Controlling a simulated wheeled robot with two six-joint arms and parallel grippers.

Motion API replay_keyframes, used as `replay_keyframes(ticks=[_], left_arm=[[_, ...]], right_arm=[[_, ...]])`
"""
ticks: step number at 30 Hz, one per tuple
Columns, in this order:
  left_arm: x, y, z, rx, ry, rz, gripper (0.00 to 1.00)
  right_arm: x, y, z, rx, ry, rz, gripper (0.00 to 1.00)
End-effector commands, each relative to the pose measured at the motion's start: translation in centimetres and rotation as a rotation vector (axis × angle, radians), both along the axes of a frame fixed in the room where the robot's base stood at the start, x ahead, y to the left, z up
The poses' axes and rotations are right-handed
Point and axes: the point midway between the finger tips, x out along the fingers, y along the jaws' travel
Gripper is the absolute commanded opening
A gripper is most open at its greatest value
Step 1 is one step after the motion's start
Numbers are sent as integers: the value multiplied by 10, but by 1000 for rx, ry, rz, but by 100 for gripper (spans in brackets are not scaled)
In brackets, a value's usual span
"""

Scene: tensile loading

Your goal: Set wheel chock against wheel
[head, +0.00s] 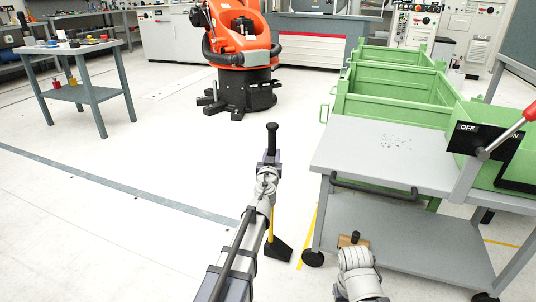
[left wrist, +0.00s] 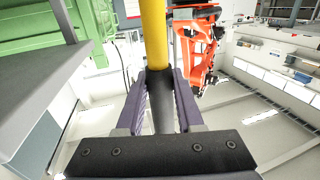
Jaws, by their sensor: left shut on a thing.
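The wheel chock (head: 278,250) is a black wedge on a long yellow handle with a black upper end. My left gripper (head: 271,158) is shut on the handle near its black top. The left wrist view shows the handle (left wrist: 154,35) between the purple fingers of the same gripper (left wrist: 160,85). The wedge is at floor level, left of the cart's black front wheel (head: 312,258), with a small gap between them. I cannot tell whether it touches the floor. My right arm shows at the bottom, but its fingers cannot be made out.
The grey cart (head: 385,160) with a black push handle stands at the right, before several green bins (head: 395,100). A yellow floor line (head: 307,240) runs beside the wheel. An orange robot arm (head: 238,35) and a grey table (head: 85,90) stand behind. The left floor is clear.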

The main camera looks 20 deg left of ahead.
Motion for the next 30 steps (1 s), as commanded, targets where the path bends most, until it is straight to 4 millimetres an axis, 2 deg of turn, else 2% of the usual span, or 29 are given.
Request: replay_keyframes(ticks=[19, 30], left_arm=[[-1, -41, 0, -2, 0, -2, 0], [-1, -40, -16, -2, 0, 0, 0]], right_arm=[[0, 0, 0, 0, 0, 0, 50], [0, 0, -16, 0, 0, 0, 50]])
